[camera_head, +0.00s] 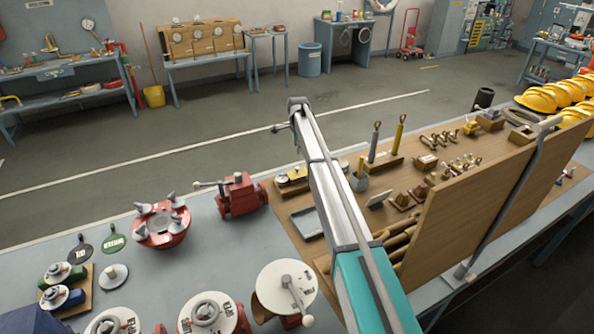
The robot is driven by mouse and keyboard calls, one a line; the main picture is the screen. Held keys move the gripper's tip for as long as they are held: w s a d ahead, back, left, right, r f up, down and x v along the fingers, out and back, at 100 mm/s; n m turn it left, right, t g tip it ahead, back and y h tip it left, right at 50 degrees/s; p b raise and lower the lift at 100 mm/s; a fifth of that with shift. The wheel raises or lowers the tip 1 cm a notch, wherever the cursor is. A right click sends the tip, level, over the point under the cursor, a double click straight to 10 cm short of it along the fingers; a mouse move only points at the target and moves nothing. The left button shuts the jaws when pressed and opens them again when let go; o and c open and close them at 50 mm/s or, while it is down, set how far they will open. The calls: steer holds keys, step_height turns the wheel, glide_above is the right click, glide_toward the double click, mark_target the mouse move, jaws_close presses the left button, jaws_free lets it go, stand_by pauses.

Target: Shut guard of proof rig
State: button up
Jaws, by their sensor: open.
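No part is plainly marked as the proof rig or its guard, and I cannot tell which thing is either. A red metal unit (242,195) with a lever reaching left stands near the table's far edge. A red round unit (162,227) with several grey knobs stands left of it. My teal and silver arm (338,205) reaches from the bottom up over the table, right of the red unit. It hides part of the table and the wooden board. I cannot make out the gripper's fingers at its far end.
A brown board (388,178) with small tools and fittings lies right of my arm. A tall wooden panel (480,205) with a metal post stands at right. Round white-topped units (284,288) line the near edge. Yellow helmets (541,100) sit far right. Open floor lies beyond.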

mark_target(297, 168)
steer(key=shift+w+f+b, duration=0.15)
steer(key=shift+f+b, duration=2.3)
steer(key=shift+f, duration=0.2)
steer(key=shift+w+f+b, duration=0.1)
steer(key=shift+f+b, duration=2.35)
steer(key=shift+f, duration=0.15)
jaws_close()
